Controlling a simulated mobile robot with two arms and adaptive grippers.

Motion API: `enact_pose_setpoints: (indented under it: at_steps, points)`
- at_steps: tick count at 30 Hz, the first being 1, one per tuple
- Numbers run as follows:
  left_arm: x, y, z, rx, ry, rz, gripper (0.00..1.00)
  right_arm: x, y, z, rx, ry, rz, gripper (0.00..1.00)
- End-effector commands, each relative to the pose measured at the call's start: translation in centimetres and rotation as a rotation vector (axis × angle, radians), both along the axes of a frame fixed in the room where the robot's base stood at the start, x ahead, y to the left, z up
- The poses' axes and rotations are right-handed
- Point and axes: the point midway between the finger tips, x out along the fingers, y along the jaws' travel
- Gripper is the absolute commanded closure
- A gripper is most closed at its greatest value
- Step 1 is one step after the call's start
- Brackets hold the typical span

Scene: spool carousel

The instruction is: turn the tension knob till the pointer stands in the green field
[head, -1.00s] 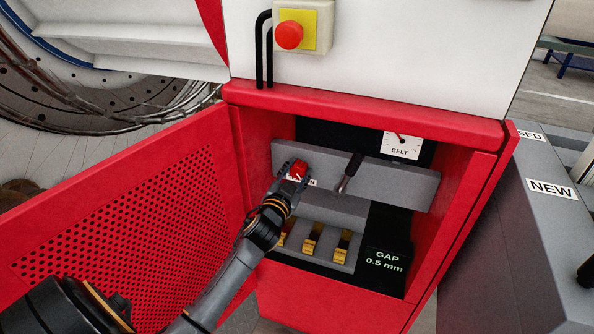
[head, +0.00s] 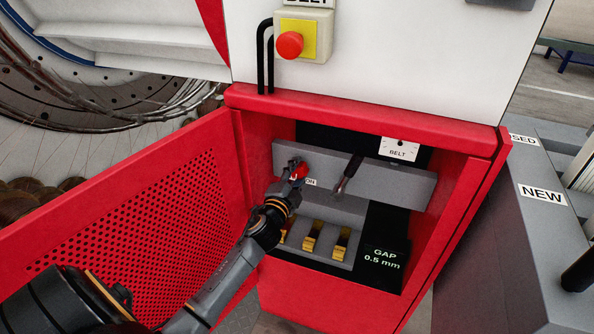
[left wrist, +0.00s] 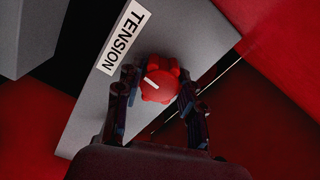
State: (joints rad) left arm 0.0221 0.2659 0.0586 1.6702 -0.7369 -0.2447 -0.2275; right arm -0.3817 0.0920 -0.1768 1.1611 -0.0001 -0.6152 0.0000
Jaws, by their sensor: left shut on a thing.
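The red tension knob (head: 301,171) sits on the grey panel (head: 400,184) inside the open red cabinet. My left gripper (head: 297,167) is shut on it. In the left wrist view, the two dark fingers (left wrist: 157,88) flank the knob (left wrist: 160,90), whose white index line points up and left. The TENSION label (left wrist: 123,37) is beside it; in the head view the fingers hide most of this label. The white BELT gauge (head: 400,148) is partly cut off by the cabinet's top edge. Its pointer is barely visible, and I see no green field. My right gripper is not in view.
A dark-handled lever (head: 350,172) stands right of the knob. Several brass pieces (head: 341,243) sit below, beside a GAP 0.5 mm display (head: 383,256). The perforated red door (head: 130,215) hangs open left of my arm. A red button (head: 289,45) is above.

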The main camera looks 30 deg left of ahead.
Motion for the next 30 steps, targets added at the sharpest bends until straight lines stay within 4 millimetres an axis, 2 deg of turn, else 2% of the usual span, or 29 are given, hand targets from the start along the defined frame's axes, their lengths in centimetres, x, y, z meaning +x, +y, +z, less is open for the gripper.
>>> enact_pose_setpoints:
  at_steps: [20,21,24,30]
  points:
    - [0.00,-0.08,-0.06,0.061,0.015,-0.002,0.93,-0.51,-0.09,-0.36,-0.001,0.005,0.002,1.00]
    - [0.00,-0.08,-0.06,0.061,0.015,-0.002,0.58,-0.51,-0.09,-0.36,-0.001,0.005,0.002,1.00]
    - [0.00,-0.07,-0.05,0.061,0.015,-0.001,0.39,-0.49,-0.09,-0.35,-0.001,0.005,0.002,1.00]
    - [0.00,-0.03,-0.03,0.061,0.015,-0.001,0.39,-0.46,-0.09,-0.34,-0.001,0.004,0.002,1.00]
